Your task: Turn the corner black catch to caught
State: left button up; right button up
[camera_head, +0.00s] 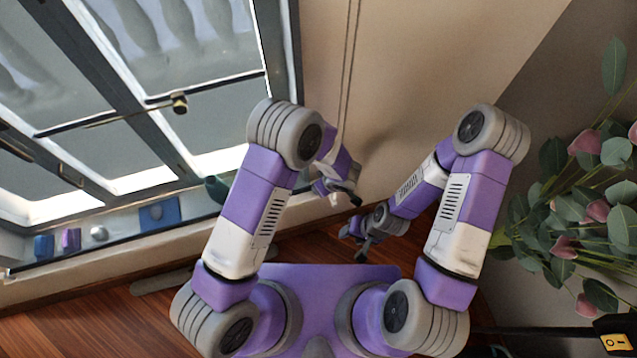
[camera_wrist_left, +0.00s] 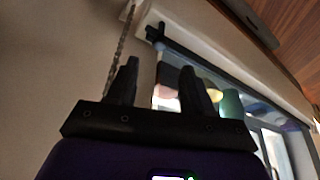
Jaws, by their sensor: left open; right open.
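A small black piece (camera_wrist_left: 155,32) sticks out at the corner end of a dark rail in the left wrist view; it may be the corner black catch, but its setting cannot be told. I cannot pick out this catch surely in the head view. My left gripper (camera_head: 345,194) is near the wall right of the window. Its two dark fingers (camera_wrist_left: 160,78) are apart and empty in the left wrist view, with the black piece beyond them, not touching. My right gripper (camera_head: 355,243) is open and empty, lower and in front of the wall.
The window (camera_head: 110,120) with dark frames fills the left, with a brass knob (camera_head: 180,103) on a black rod. The sill holds a blue block (camera_head: 160,214), a white ball (camera_head: 98,233) and a dark green object (camera_head: 217,188). A cord (camera_head: 348,70) hangs beside the window. A plant (camera_head: 580,200) stands right.

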pick_arm(q)
jog(key=b+x, duration=0.2)
jog(key=x, duration=0.5)
jog(key=shift+f, duration=0.2)
jog(key=shift+d, duration=0.1)
grip_shut()
